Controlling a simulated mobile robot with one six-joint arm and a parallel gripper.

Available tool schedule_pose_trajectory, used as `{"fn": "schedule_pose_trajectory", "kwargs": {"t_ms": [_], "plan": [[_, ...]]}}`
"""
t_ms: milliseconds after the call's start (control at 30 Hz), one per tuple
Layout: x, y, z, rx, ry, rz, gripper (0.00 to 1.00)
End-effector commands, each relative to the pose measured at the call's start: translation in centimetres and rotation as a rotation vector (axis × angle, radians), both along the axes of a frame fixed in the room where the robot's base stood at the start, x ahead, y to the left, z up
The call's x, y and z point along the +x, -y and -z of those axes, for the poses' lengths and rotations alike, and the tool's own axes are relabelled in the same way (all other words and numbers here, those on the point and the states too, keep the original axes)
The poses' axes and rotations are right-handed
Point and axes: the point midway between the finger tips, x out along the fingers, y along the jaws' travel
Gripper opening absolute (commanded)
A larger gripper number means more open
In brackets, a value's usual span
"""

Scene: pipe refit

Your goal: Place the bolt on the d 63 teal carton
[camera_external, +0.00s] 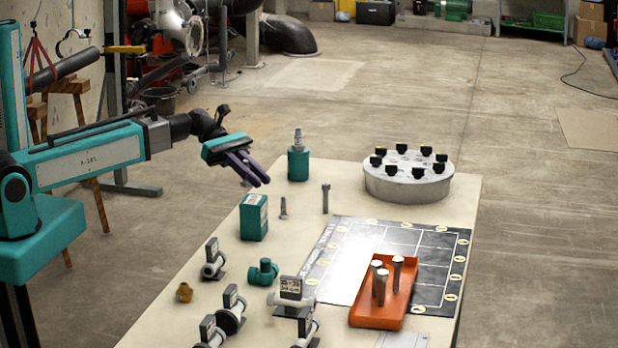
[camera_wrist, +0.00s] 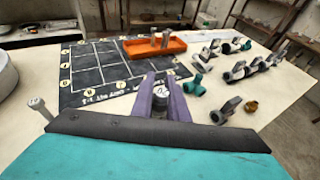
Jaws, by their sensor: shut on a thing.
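My gripper (camera_external: 262,184) is above the table's far left part, its purple fingers pointing down and to the right. In the wrist view my gripper (camera_wrist: 161,92) is shut on a grey bolt (camera_wrist: 160,88), whose round head shows between the fingers. The bolt cannot be made out in the external view. The teal carton (camera_external: 254,220) stands upright on the table, below and apart from the fingertips, with a pale label on its top. Its size marking is too small to read. In the wrist view I cannot clearly make the carton out.
A tall bolt (camera_external: 326,197) and a shorter grey piece (camera_external: 283,207) stand near the carton. An orange tray (camera_external: 375,318) holds upright bolts on a dark gridded mat (camera_external: 436,275). A round flange (camera_external: 408,187) and several fittings stand around.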

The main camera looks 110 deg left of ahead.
Motion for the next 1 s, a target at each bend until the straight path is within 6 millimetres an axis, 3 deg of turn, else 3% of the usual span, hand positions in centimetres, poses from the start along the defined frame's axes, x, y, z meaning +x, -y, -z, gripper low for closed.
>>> {"fn": "schedule_pose_trajectory", "kwargs": {"t_ms": [200,633,1000], "plan": [[1.3,-0.8,0.1,0.000,0.001,-0.001,0.00],[1.4,-0.8,0.3,-0.001,0.001,-0.001,0.00],[1.4,-0.8,3.0,-0.003,-0.001,-0.001,0.00]]}}
